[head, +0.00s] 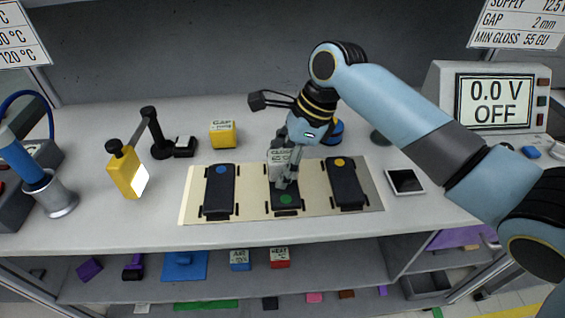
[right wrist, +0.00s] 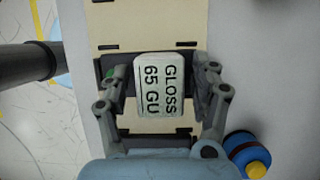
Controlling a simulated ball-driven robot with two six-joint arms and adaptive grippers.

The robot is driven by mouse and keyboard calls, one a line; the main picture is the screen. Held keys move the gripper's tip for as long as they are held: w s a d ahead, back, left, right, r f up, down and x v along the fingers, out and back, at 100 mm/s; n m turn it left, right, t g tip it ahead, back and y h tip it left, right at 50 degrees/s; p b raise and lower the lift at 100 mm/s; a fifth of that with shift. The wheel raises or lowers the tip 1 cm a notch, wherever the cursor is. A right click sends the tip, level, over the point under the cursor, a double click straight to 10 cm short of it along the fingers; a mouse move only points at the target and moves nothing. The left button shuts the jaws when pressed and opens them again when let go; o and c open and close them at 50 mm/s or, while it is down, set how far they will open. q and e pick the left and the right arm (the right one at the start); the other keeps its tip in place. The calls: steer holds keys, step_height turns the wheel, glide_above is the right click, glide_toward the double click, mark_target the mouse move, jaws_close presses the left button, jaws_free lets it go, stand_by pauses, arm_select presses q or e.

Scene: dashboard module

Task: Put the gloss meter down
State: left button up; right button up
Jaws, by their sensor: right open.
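The gloss meter (right wrist: 158,86) is a small pale block whose top reads "GLOSS 65 GU". It sits over the middle dark panel (head: 286,208), the one with the green dot. In the head view the meter (head: 279,160) is partly hidden by my right gripper (head: 287,172). In the right wrist view my right gripper (right wrist: 167,88) is open, its fingers on either side of the meter with a gap at each side. The meter appears to rest on the panel. My left gripper is not in view.
Dark panels with a blue dot (head: 219,190) and a yellow dot (head: 346,184) flank the middle one on the beige board (head: 243,202). A yellow block (head: 223,134), yellow lamp (head: 127,173), metal cup (head: 60,200) and dark-screened tile (head: 405,182) stand around. A meter display reads "0.0 V OFF" (head: 494,101).

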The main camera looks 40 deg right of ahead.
steer(key=p+v, duration=0.1)
steer(key=v, duration=1.1)
steer(key=shift+s, duration=0.1)
